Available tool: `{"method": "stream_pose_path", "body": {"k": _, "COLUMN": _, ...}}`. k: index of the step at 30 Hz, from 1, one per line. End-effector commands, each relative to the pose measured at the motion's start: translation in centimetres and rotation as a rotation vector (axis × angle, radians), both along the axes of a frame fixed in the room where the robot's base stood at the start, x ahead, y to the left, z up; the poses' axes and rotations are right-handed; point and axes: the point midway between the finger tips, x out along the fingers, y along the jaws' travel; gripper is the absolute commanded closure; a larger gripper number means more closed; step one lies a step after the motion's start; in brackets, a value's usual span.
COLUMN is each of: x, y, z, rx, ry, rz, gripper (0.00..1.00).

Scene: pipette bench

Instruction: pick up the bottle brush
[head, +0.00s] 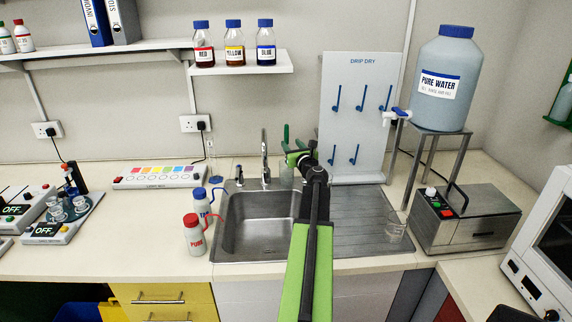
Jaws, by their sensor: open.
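My green and black arm reaches from the bottom edge up over the sink (252,241). My gripper (293,157) is at the sink's back edge, to the right of the tap (265,160). It is seen from behind, small and partly covered by my own wrist; its jaws are open. A slim green upright piece (286,134) rises just behind it and looks like the bottle brush's handle, but I cannot be sure. A pale, clear container (286,177) stands below, largely behind my gripper. Bristles cannot be made out, and I cannot tell whether anything lies between the jaws.
The drip dry board (352,75) with blue pegs stands close right of my gripper. Red-capped (194,238) and blue-capped (201,205) wash bottles stand left of the sink. The pure water tank (440,95) is on a stand at right.

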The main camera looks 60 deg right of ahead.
Motion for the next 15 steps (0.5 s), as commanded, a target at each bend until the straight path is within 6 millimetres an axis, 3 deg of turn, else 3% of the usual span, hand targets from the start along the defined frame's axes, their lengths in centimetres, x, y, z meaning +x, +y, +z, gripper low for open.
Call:
{"method": "stream_pose_path", "body": {"k": 1, "x": 1.1, "y": -1.3, "z": 0.0, "rx": 0.0, "ry": 0.0, "rz": -0.001, "gripper": 0.57}}
{"method": "stream_pose_path", "body": {"k": 6, "x": 3.5, "y": -3.5, "z": 0.0, "rx": 0.0, "ry": 0.0, "rz": -0.003, "gripper": 0.57}}
{"method": "stream_pose_path", "body": {"k": 15, "x": 4.3, "y": -4.2, "z": 0.0, "rx": 0.0, "ry": 0.0, "rz": -0.004, "gripper": 0.57}}
